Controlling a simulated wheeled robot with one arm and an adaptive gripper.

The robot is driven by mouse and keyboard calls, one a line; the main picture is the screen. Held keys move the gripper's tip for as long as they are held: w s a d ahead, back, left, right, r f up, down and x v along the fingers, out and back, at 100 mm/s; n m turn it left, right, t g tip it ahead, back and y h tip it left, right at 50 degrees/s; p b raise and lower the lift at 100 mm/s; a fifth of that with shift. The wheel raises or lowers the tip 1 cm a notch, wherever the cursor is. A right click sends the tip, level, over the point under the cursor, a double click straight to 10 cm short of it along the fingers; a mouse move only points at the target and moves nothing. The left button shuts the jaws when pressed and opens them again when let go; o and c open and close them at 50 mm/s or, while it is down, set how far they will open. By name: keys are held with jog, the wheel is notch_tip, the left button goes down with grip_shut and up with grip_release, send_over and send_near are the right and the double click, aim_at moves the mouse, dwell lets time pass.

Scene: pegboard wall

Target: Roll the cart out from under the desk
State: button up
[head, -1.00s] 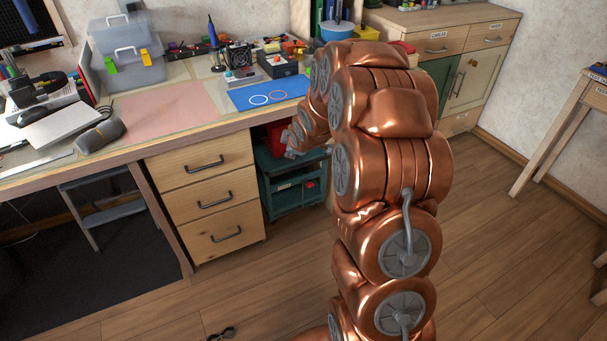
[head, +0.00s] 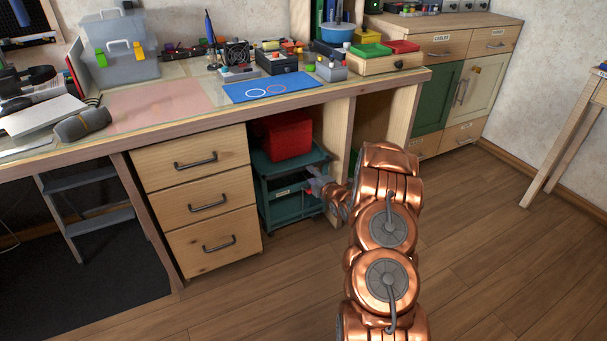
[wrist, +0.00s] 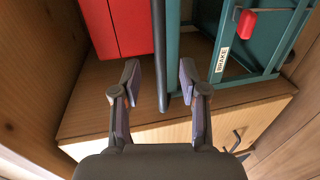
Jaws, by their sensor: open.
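The cart (head: 280,214) is a teal wheeled frame standing in the bay under the desk (head: 190,109), right of the drawers. A red box (head: 285,137) rides on top of it. My gripper (head: 314,180) is at the cart's front. In the wrist view my gripper (wrist: 160,72) is open, with a dark bar (wrist: 161,45) of the cart running between its fingertips. The fingers stand apart from the bar. A BRAKE label (wrist: 222,59) and a red lever (wrist: 247,25) show on the teal frame beside it. My arm hides part of the bay's right side.
A wooden drawer unit (head: 203,202) borders the bay on the left and a wooden panel (head: 338,130) on the right. The wood floor (head: 490,250) in front and to the right is clear. A small grey step stool (head: 90,215) stands under the desk's left part.

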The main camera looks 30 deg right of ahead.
aim_at(304, 169)
jog(key=shift+b+x, duration=0.8)
jog(key=shift+x, duration=3.1)
jog(key=shift+c, duration=0.4)
grip_shut()
